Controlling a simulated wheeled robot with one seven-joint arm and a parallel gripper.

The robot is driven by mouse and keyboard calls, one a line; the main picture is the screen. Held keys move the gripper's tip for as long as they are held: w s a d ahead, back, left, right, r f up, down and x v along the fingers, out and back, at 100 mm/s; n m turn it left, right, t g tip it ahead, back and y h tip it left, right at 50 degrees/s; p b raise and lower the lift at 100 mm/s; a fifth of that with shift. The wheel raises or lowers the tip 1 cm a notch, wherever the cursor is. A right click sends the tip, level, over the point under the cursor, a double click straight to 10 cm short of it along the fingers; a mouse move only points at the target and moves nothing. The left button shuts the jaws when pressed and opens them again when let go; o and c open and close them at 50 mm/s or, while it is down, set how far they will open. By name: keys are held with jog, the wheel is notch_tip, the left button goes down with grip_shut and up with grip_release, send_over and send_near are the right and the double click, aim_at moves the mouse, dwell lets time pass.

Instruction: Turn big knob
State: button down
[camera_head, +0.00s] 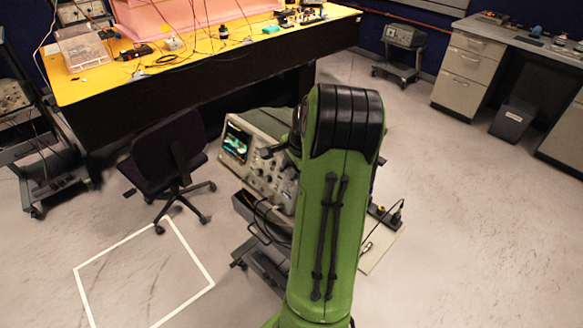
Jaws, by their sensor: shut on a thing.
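An oscilloscope (233,146) with a lit green screen stands on a cart in the middle of the view. Its front panel of knobs and sockets faces left and down in the picture. My green arm reaches up in front of it and hides its right side. My dark gripper (267,152) shows small at the front panel, just right of the screen. It is shut on the big knob there, which the fingers mostly cover. The knob's turn angle cannot be made out.
A black office chair (168,155) stands close left of the cart. A yellow-topped bench (100,85) with equipment runs along the back. A white taped square (108,249) marks clear floor at lower left. Grey drawers (470,65) stand far right, with open floor before them.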

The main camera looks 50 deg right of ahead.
jog(key=shift+r+p, duration=0.15)
jog(key=shift+p, duration=0.2)
jog(key=shift+w+r+n+g+p, duration=0.15)
jog(key=shift+n+g+p, duration=0.15)
jog(key=shift+g+p, duration=0.4)
jog(key=n+g+p, duration=0.1)
jog(key=p, duration=0.2)
jog(key=shift+w+g+y, duration=0.15)
jog(key=shift+g+y, duration=0.15)
jog(key=shift+y, duration=0.1)
jog(key=n+g+p, duration=0.1)
jog(key=g+p, duration=0.2)
jog(key=p, duration=0.2)
jog(key=shift+w+d+n+g, duration=0.1)
jog(key=shift+w+n+g, duration=0.2)
jog(key=shift+n+g, duration=0.1)
jog(key=shift+f, duration=0.2)
jog(key=c, duration=0.8)
grip_release()
